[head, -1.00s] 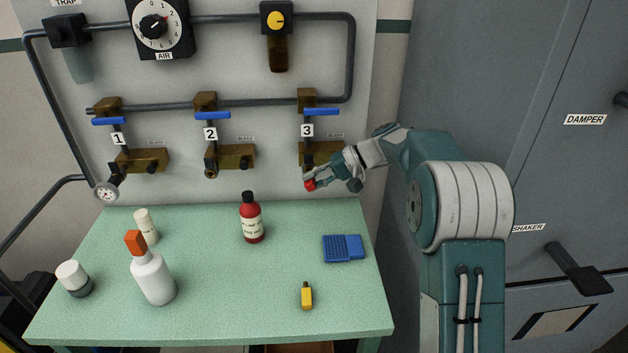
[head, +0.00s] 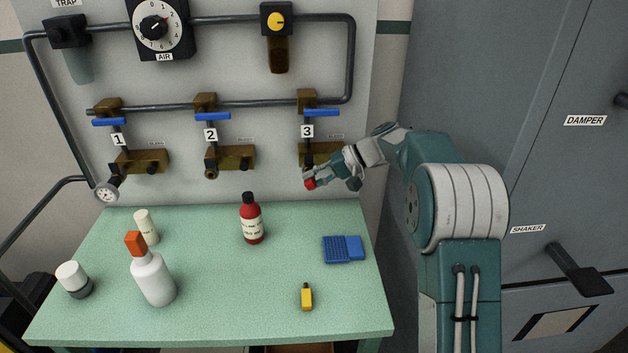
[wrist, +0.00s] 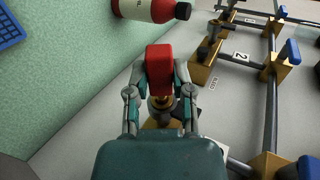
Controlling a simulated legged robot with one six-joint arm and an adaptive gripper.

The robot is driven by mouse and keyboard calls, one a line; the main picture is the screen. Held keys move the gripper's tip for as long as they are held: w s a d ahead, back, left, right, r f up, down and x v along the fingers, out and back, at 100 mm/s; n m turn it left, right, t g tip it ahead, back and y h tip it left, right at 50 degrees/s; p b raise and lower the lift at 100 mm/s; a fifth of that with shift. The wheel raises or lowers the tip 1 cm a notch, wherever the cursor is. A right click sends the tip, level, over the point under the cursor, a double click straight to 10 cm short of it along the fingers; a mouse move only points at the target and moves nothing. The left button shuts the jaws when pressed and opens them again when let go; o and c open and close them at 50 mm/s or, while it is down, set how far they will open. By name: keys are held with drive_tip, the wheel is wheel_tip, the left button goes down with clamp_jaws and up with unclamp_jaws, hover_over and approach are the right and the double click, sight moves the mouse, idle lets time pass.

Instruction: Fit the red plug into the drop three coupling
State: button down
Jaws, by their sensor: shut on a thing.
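My gripper (head: 311,177) is shut on the red plug (head: 310,184) just in front of and below the drop three coupling (head: 308,160), which is a brass fitting under the label 3. The wrist view shows the red plug (wrist: 160,68) between the two fingers (wrist: 159,88). Brass of a fitting (wrist: 160,106) shows just behind the plug in that view. My gripper partly covers the coupling, and I cannot tell whether the plug touches it.
Brass drops 1 (head: 140,160) and 2 (head: 232,157) are to the left on the panel. The green table (head: 210,275) below carries a red bottle (head: 251,220), a white bottle (head: 153,278), a blue rack (head: 343,249) and a yellow item (head: 306,296). A grey cabinet (head: 540,80) stands at right.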

drive_tip(key=shift+w, duration=0.85)
idle(1.9)
drive_tip(key=shift+s, duration=0.1)
idle(0.8)
drive_tip(key=shift+c, duration=2.1)
unclamp_jaws()
drive_tip(key=shift+s, duration=0.1)
